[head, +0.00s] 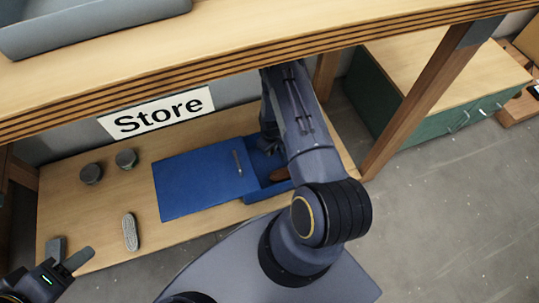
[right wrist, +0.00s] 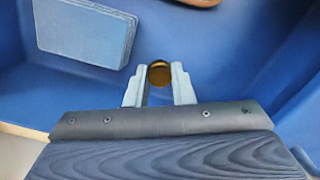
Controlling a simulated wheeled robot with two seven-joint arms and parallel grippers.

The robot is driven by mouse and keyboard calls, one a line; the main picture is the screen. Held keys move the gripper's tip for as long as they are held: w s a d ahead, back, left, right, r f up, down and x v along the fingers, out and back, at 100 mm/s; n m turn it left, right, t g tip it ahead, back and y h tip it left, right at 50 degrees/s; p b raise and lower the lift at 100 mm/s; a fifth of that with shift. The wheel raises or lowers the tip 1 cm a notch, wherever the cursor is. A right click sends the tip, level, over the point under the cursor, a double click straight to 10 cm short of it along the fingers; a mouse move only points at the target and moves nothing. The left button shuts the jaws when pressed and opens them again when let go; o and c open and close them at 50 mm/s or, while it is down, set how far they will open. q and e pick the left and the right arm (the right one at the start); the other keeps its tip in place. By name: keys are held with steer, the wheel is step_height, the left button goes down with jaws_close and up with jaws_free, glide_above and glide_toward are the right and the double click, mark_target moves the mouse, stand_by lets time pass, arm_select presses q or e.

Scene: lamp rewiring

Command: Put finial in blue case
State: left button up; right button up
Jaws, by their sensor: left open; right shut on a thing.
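The blue case (head: 262,195) sits on the low wooden shelf. A blue panel (head: 195,185) with a small handle covers its left part, and its right part is open. My right arm reaches down into the open part. My right gripper (right wrist: 159,80) is shut on the finial (right wrist: 159,72), a small round brass-gold piece between the fingertips. It is over the case's blue interior; I cannot tell whether it touches the floor. In the head view my arm hides the finial. My left gripper (head: 72,250) is open and empty at the lower left, away from the case.
A brown item (head: 280,174) and a blue-grey block (right wrist: 88,32) are inside the case. Two dark round pieces (head: 91,173) and a grey oval piece (head: 130,231) lie on the shelf left of it.

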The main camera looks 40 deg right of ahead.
steer(key=f, duration=0.1)
steer(key=f+b, duration=0.2)
steer(key=f, duration=0.1)
steer(key=shift+w+a, duration=0.15)
steer(key=shift+a, duration=0.15)
steer(key=shift+r, duration=0.15)
steer(key=shift+f, duration=0.25)
steer(key=o, duration=0.9)
steer(key=shift+r, duration=0.1)
